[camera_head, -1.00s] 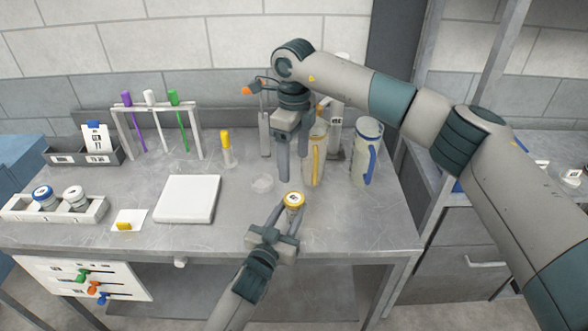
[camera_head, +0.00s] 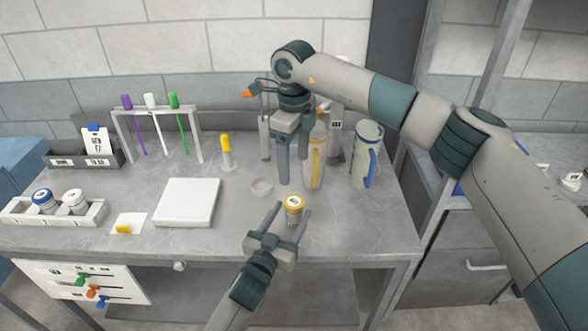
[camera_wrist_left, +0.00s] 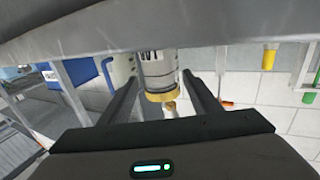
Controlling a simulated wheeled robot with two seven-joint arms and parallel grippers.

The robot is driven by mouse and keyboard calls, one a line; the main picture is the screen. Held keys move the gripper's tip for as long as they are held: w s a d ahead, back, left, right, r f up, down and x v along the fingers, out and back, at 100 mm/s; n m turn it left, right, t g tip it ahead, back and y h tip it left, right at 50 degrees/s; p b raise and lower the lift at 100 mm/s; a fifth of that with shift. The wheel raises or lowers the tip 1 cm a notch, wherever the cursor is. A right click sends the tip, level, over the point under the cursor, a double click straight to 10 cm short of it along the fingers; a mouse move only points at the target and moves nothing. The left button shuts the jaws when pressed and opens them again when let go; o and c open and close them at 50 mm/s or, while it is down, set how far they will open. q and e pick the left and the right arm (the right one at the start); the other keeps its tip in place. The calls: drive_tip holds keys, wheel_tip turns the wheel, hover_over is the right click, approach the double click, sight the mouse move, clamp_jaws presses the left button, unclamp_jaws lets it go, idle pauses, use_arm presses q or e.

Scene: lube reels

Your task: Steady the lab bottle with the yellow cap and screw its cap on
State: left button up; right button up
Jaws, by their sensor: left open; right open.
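The lab bottle with the yellow cap (camera_head: 294,203) stands near the front edge of the bench; its cap is on its top. My left gripper (camera_head: 287,214) is open, with its fingers spread on either side of the bottle. In the left wrist view, the bottle (camera_wrist_left: 156,70) appears upside down between the open fingers, with gaps at both sides and its yellow cap (camera_wrist_left: 161,97) below. My right gripper (camera_head: 284,180) points down behind and slightly left of the bottle. It is open and holds nothing visible; its fingers overlap from this angle.
A small clear dish (camera_head: 262,187) and a white pad (camera_head: 187,202) lie to the left. Two tall jugs, one with a yellow handle (camera_head: 315,160) and one with a blue handle (camera_head: 366,155), stand behind right. A tube rack (camera_head: 155,112) stands at back left. The front right bench is clear.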

wheel_tip(320, 180, down, 4)
drive_tip(key=b, duration=0.4)
drive_tip(key=shift+f, duration=0.1)
use_arm(q)
drive_tip(key=v, duration=1.6)
drive_tip(key=shift+s+a, duration=0.15)
drive_tip(key=shift+s, duration=0.15)
use_arm(e)
drive_tip(key=shift+f, duration=0.1)
use_arm(q)
drive_tip(key=shift+f, duration=0.1)
